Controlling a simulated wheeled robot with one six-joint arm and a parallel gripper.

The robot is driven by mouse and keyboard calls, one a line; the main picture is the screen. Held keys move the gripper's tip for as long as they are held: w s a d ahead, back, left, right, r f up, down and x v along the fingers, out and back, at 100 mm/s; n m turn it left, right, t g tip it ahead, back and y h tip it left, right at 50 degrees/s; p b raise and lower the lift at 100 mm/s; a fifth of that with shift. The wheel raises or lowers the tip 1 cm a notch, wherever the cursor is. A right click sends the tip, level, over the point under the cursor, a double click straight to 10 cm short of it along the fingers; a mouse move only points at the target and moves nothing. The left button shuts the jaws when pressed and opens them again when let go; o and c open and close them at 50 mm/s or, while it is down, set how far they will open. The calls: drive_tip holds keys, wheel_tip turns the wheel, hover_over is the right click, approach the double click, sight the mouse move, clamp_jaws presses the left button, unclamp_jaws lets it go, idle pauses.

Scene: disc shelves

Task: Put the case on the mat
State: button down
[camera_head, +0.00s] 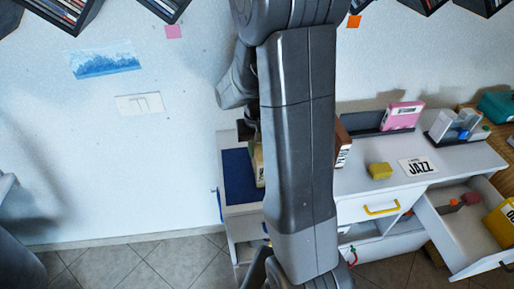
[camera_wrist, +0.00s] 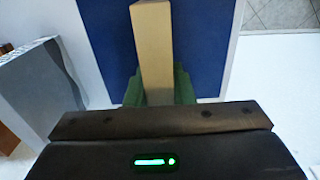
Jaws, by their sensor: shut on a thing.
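The case (camera_wrist: 154,45) is a narrow tan block seen edge-on in the wrist view. My gripper (camera_wrist: 158,88) is shut on it, with a green finger pad on each side. The blue mat (camera_wrist: 100,35) lies beneath and around the case in that view. In the head view the mat (camera_head: 236,178) is on the left end of the white counter, and a yellowish strip of the case (camera_head: 259,168) shows beside my arm, over the mat's right part. My arm hides most of the case there. I cannot tell whether the case touches the mat.
A brown case with a white label (camera_head: 343,148) stands right of my arm. A yellow block (camera_head: 380,171), a JAZZ card (camera_head: 418,167) and a pink case (camera_head: 403,115) are on the counter. An open drawer (camera_head: 451,240) juts out at right. A grey box (camera_wrist: 40,95) stands left of the mat.

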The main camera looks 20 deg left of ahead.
drive_tip(key=c, duration=1.3)
unclamp_jaws()
drive_tip(key=shift+f, duration=0.1)
drive_tip(key=shift+o, duration=0.2)
wheel_tip(320, 180, up, 12)
drive_tip(key=shift+r, duration=0.2)
